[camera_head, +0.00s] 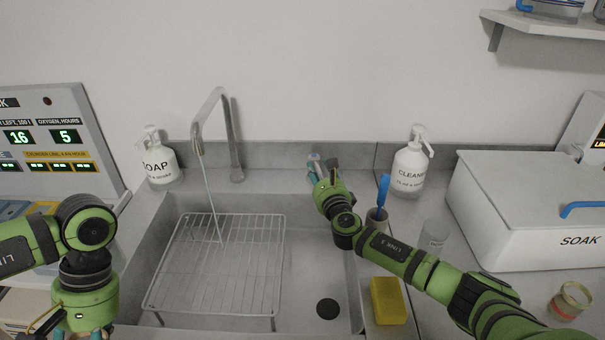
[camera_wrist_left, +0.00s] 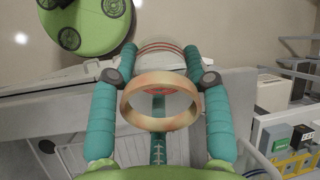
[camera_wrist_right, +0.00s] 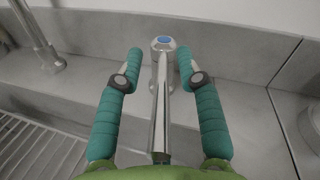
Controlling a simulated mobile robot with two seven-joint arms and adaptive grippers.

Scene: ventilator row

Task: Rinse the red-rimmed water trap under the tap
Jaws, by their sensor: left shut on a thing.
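My left gripper (camera_wrist_left: 160,70) is shut on a clear round water trap (camera_wrist_left: 160,106) with a tan ring and red lines, held between its teal fingers. In the head view only the tops of these fingers show at the bottom left edge, and the trap is out of frame. The tap (camera_head: 214,100) is running; a thin water stream (camera_head: 210,190) falls from its spout onto the rack in the sink (camera_head: 300,270). My right gripper (camera_wrist_right: 160,62) is open, its fingers on either side of the metal tap lever (camera_wrist_right: 160,115) with a blue-dotted top, apart from it.
A wire rack (camera_head: 180,262) stands in the sink. A soap bottle (camera_head: 160,165) is left of the tap, a cleaner bottle (camera_head: 410,168) right. A yellow sponge (camera_head: 389,300), a white soak box (camera_head: 520,215) and a second jar (camera_head: 569,300) are at right.

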